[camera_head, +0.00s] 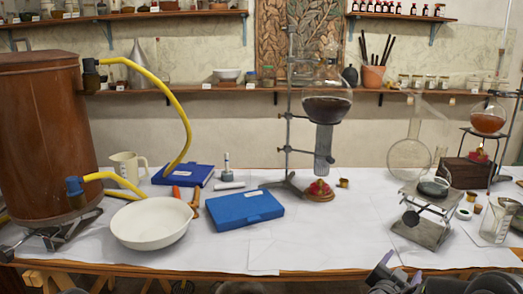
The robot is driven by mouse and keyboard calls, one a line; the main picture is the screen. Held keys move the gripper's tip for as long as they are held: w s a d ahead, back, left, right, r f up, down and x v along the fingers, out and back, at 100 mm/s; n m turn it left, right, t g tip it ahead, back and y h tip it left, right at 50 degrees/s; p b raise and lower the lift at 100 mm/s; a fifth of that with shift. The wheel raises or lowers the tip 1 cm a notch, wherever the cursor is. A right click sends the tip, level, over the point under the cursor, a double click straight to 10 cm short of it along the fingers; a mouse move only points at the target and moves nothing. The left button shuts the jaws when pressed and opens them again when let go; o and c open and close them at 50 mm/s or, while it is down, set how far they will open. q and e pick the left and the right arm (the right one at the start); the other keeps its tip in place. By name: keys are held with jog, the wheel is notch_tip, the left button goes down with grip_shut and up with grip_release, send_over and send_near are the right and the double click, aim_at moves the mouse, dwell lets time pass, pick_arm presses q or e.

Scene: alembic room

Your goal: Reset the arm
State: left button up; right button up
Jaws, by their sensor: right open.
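My right gripper (398,274) shows at the bottom edge, right of the middle, in the head view. It is open, with nothing seen between its fingers, and it is low in front of the table's front edge. Most of the right arm is cut off by the frame. My left gripper is not in view. The worktable (345,243) with a white cover spans the view behind the right gripper.
A white bowl (151,222) and blue case (240,209) lie left. The table's front middle is mostly clear.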

jog(key=s+a+f+n+g+y+p, duration=0.2)
jog(key=s+a+f+n+y, duration=0.3)
jog(key=a+f, duration=0.5)
jog(key=s+a+f+n+g+y+p, duration=0.2)
jog(key=s+a+f+y, duration=0.3)
jog(key=a+f, duration=0.55)
jog(key=s+a+f+n+g+y+p, duration=0.1)
jog(key=s+a+f+g+p, duration=0.1)
jog(key=s, duration=0.6)
jog(key=s+a+f+n+g+y+p, duration=0.1)
jog(key=s+a+f+g+y, duration=0.1)
jog(key=s+a, duration=0.3)
jog(key=s+a+f+n+g+y+p, duration=0.1)
jog(key=s+a+f+g+y+p, duration=0.1)
jog(key=s, duration=0.9)
jog(key=shift+s+a+g+p, duration=0.2)
jog(key=shift+a+g+p, duration=0.15)
jog(key=shift+a+g, duration=0.45)
jog(key=shift+w, duration=0.1)
jog(key=shift+c, duration=0.3)
